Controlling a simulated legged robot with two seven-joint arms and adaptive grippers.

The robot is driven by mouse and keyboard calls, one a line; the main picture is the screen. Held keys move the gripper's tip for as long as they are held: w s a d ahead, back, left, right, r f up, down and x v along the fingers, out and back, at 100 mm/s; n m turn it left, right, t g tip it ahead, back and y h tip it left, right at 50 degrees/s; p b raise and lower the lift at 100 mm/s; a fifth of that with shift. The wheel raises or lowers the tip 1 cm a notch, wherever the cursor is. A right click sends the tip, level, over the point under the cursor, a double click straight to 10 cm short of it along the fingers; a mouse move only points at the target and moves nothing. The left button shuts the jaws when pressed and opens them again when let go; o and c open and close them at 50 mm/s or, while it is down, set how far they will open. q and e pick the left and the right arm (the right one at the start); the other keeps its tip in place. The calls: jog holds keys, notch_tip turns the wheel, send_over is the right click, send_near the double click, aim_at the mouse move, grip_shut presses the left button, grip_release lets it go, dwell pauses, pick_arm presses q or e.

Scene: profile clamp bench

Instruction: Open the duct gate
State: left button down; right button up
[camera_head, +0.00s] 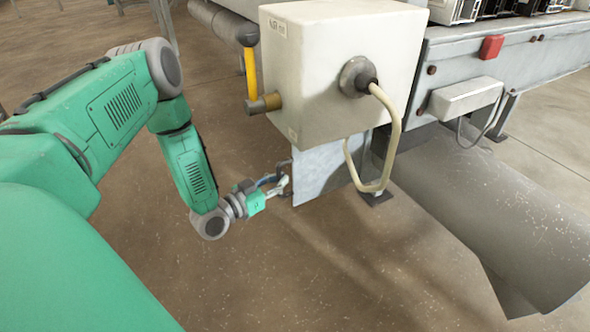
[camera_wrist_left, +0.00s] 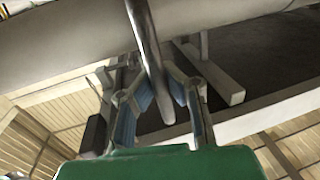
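I take the duct gate to be the flat grey metal plate (camera_head: 322,170) that stands upright under the cream box. A small dark handle (camera_head: 286,166) sits at its left edge. My left gripper (camera_head: 281,184) is at this handle, left of the plate. In the left wrist view a dark metal bar (camera_wrist_left: 147,38), which looks like the handle, runs between the fingers. The blue-padded fingers (camera_wrist_left: 160,92) bend inward on both sides of it and look shut on it. The fingertip contact is partly hidden behind the bar. My right gripper is not in view.
The cream box (camera_head: 330,75) with a looped pale hose (camera_head: 393,140) overhangs the plate. A yellow bar (camera_head: 250,75) hangs at its left. A large grey duct (camera_head: 490,215) lies to the right. A red button (camera_head: 491,47) is on the bench side. The floor at front is clear.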

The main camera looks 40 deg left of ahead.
pick_arm(q)
jog(key=shift+s+a+f, duration=0.2)
jog(key=shift+s, duration=0.3)
jog(key=c, duration=1.6)
grip_release()
jog(key=shift+w, duration=0.1)
jog(key=shift+o, duration=0.2)
jog(key=s+a, duration=0.2)
jog(key=s, duration=0.9)
jog(key=shift+s+a, duration=0.2)
jog(key=shift+s, duration=0.15)
